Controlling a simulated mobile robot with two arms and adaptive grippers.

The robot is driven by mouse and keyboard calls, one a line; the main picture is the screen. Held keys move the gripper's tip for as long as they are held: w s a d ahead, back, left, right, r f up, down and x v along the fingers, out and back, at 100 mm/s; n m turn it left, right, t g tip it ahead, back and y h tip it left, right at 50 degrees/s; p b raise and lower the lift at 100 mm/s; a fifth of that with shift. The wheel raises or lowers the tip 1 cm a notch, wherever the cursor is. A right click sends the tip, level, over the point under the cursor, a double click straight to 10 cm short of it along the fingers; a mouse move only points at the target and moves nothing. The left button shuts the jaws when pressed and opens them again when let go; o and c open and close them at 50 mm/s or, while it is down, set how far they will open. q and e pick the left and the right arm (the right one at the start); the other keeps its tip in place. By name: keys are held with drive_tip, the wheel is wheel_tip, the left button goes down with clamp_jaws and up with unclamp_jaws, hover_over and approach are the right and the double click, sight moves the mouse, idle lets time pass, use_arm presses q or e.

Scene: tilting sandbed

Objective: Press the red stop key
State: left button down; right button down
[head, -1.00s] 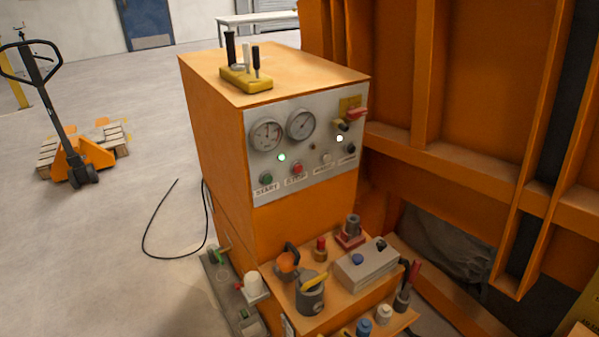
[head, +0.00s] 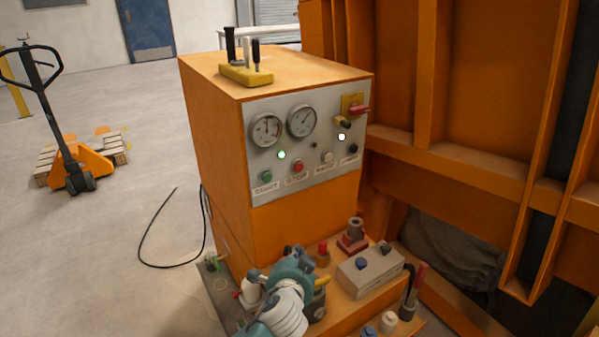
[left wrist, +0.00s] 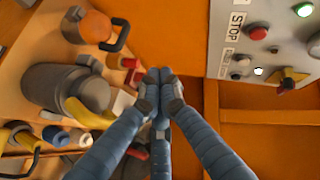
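The red stop key (head: 299,167) sits on the grey control panel (head: 325,188) of the orange cabinet, above the STOP label and right of the green start key (head: 266,176). In the left wrist view the red key (left wrist: 258,31) shows at the upper right beside the sideways STOP label. My left gripper (head: 294,251) is in front of and below the panel, over the lower shelf, apart from the key. In the left wrist view its fingertips (left wrist: 160,76) are together with nothing between them. My right gripper is in neither view.
The lower shelf holds a grey box (head: 368,268), a red-based fitting (head: 352,242) and several small items close to my left gripper. Two gauges, a lit green lamp (head: 281,155) and a red-handled switch (head: 356,109) are on the panel. Orange framework stands at the right.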

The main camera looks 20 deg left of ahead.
sight(298, 167)
use_arm(q)
drive_tip(key=w+d+r+m+t, duration=0.1)
drive_tip(key=w+r+m+t, duration=0.1)
drive_tip(key=w+r, duration=0.3)
drive_tip(key=w+d+r+m+t+h, duration=0.1)
drive_tip(key=w+d+r+m+t, duration=0.1)
drive_tip(key=w+r, duration=0.4)
wheel_tip(298, 167, up, 3)
drive_tip(key=m+t, duration=0.1)
drive_tip(key=m, duration=0.1)
drive_tip(key=shift+w+f+m, duration=0.15)
drive_tip(key=shift+w+m, duration=0.05)
drive_tip(key=shift+m, duration=0.1)
drive_tip(key=shift+a, duration=0.1)
drive_tip(key=w+a+b, duration=0.1)
drive_tip(key=w+a, duration=0.4)
drive_tip(key=a, duration=0.2)
drive_tip(key=shift+w+b, duration=0.25)
drive_tip(key=shift+b, duration=0.15)
drive_tip(key=shift+d, duration=0.1)
drive_tip(key=shift+w+a, duration=0.25)
drive_tip(key=shift+a, duration=0.1)
